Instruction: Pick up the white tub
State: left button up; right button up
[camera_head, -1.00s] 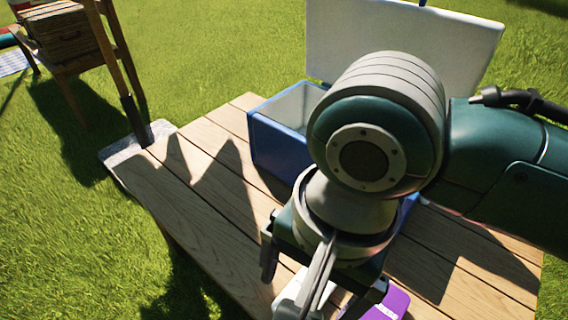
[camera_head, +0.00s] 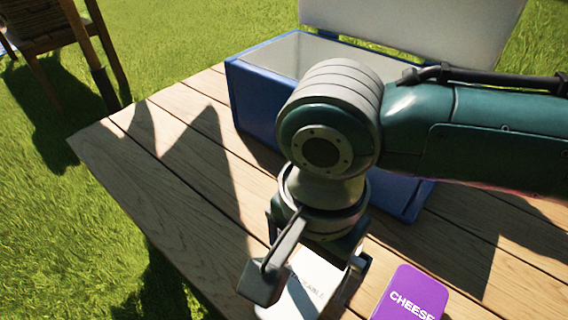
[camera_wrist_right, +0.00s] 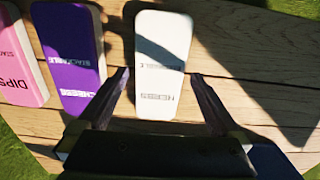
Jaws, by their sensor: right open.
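The white tub (camera_head: 306,292) lies on the wooden table, partly hidden by my right gripper (camera_head: 310,276) in the head view. In the right wrist view the white tub (camera_wrist_right: 162,55) shows almost whole, with dark lettering on its top. There my right gripper (camera_wrist_right: 161,80) is open, with one finger to each side of the tub's near part and small gaps between. I cannot tell how far down the fingers reach beside it. My left gripper is not in view.
A purple tub marked CHEESE (camera_head: 412,296) lies close beside the white one, with a pink tub (camera_wrist_right: 22,60) beyond it. A blue cooler (camera_head: 250,105) with its pale lid (camera_head: 420,25) raised stands behind my right arm. The table's left part (camera_head: 170,195) is clear.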

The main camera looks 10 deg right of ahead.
aim_at(308, 281)
notch_tip(308, 281, down, 3)
jog(key=shift+f+b, duration=0.15)
jog(key=shift+b, duration=0.6)
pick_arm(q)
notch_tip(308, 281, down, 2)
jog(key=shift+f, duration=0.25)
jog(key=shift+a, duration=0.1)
pick_arm(e)
jog(key=c, duration=1.3)
